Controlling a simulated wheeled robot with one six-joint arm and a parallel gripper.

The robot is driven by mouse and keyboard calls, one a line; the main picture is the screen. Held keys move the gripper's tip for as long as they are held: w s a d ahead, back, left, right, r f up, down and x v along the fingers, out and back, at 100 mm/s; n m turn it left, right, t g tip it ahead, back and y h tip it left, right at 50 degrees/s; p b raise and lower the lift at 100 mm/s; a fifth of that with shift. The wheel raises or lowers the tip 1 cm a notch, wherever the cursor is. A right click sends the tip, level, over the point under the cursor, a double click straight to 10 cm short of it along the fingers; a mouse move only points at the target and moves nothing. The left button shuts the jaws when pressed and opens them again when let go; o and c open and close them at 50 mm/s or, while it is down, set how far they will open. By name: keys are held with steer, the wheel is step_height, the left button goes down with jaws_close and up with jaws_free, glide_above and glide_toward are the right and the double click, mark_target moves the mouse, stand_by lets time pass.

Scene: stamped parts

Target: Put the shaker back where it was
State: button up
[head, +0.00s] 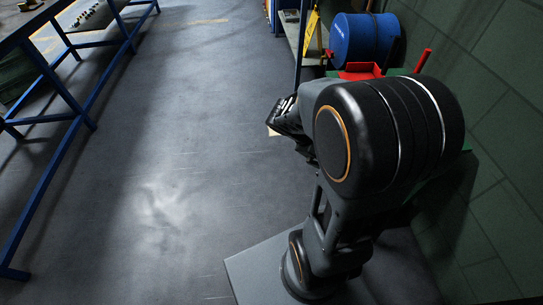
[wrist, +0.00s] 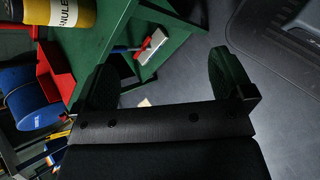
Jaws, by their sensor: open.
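A yellow cylindrical container (wrist: 72,12) with a dark band and partly readable lettering lies at the top left corner of the wrist view, cut off by the edge. It may be the shaker; I cannot tell for sure. It is on or over a green surface (wrist: 95,45). My gripper (wrist: 168,65) is open, with its two dark fingers wide apart and nothing between them. The container is beyond the left finger, apart from it. In the head view my gripper (head: 287,116) is small and dark, partly hidden by my arm. No shaker is clear there.
A blue drum (head: 362,40) sits by a red holder (head: 360,71) beside the green wall; the drum also shows in the wrist view (wrist: 30,98). A blue-framed bench (head: 48,62) stands left. The middle floor is clear.

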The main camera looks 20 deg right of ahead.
steer(key=a+r+m+t+y, duration=0.2)
steer(key=a+t+y, duration=0.1)
steer(key=a, duration=0.5)
steer(key=w+a+r+m+t+y, duration=0.1)
steer(key=a+m+t+y, duration=0.2)
steer(key=a, duration=0.6)
steer(key=shift+w+r+m+t+y, duration=0.3)
steer(key=shift+r+y, duration=0.1)
steer(key=shift+y, duration=0.8)
steer(key=shift+a, duration=0.1)
